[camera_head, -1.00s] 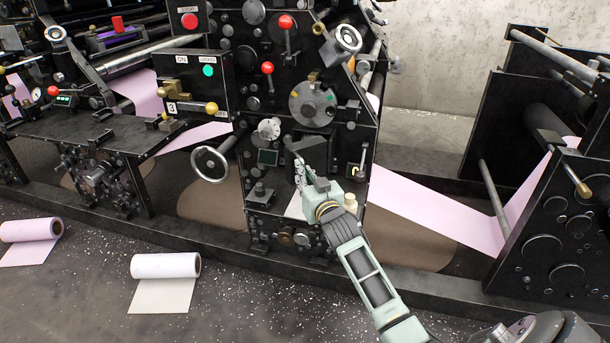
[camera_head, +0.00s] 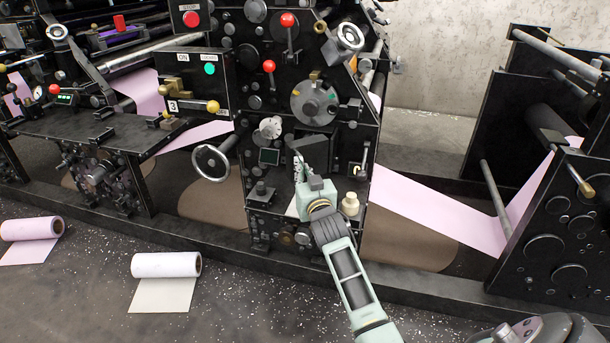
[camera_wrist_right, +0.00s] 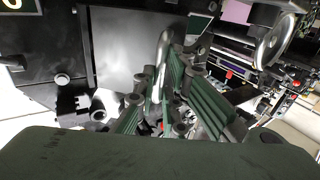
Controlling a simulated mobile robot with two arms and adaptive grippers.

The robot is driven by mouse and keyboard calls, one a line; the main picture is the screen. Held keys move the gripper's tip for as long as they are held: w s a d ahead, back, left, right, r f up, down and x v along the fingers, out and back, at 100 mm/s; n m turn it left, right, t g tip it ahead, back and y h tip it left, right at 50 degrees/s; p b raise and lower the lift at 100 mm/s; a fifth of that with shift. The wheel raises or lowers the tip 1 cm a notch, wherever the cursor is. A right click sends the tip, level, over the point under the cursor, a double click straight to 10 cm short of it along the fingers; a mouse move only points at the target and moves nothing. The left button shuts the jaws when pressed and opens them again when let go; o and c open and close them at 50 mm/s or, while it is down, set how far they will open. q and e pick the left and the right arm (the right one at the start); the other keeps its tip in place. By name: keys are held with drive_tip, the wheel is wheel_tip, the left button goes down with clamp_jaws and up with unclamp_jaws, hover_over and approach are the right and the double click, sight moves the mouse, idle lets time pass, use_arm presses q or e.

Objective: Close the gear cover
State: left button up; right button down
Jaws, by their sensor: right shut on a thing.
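The gear cover (camera_head: 312,147) is a dark panel on the lower front of the black press, standing out from it. In the right wrist view the cover (camera_wrist_right: 125,50) shows as a smooth grey plate with a curved metal handle (camera_wrist_right: 164,48) at its edge. My right gripper (camera_head: 300,172) is at the cover; in the right wrist view its green ribbed fingers (camera_wrist_right: 168,84) close around the handle. The exact contact is partly hidden by the fingers. The gear opening behind the cover is mostly hidden. My left gripper is not in view.
A cream knob (camera_head: 350,204) is close right of my wrist. Pink web (camera_head: 435,208) runs right. A paper roll (camera_head: 165,266) lies on the floor.

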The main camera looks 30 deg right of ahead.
sight(289, 162)
drive_tip(key=shift+m+h, duration=0.3)
drive_tip(key=shift+h, duration=0.2)
drive_tip(key=shift+w+d+b, duration=0.2)
drive_tip(key=shift+w+b, duration=0.35)
drive_tip(key=shift+w, duration=1.45)
drive_tip(key=shift+w+d+b, duration=0.15)
drive_tip(key=shift+w+b, duration=0.4)
drive_tip(key=shift+w, duration=1.4)
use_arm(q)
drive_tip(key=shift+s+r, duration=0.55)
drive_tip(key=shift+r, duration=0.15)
use_arm(e)
drive_tip(key=shift+r, duration=0.15)
drive_tip(key=shift+w+r, duration=0.15)
drive_tip(key=shift+r, duration=0.05)
drive_tip(key=c, duration=2.1)
unclamp_jaws()
drive_tip(key=shift+w+f, duration=0.1)
drive_tip(key=shift+w, duration=0.05)
drive_tip(key=shift+o, duration=1.2)
drive_tip(key=shift+w+a+f, duration=0.15)
drive_tip(key=shift+w+a, duration=0.05)
drive_tip(key=shift+a, duration=0.05)
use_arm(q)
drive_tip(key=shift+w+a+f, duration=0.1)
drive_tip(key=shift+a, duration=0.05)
use_arm(e)
drive_tip(key=shift+s+d+f, duration=0.15)
drive_tip(key=shift+s+d, duration=0.05)
drive_tip(key=shift+d, duration=0.05)
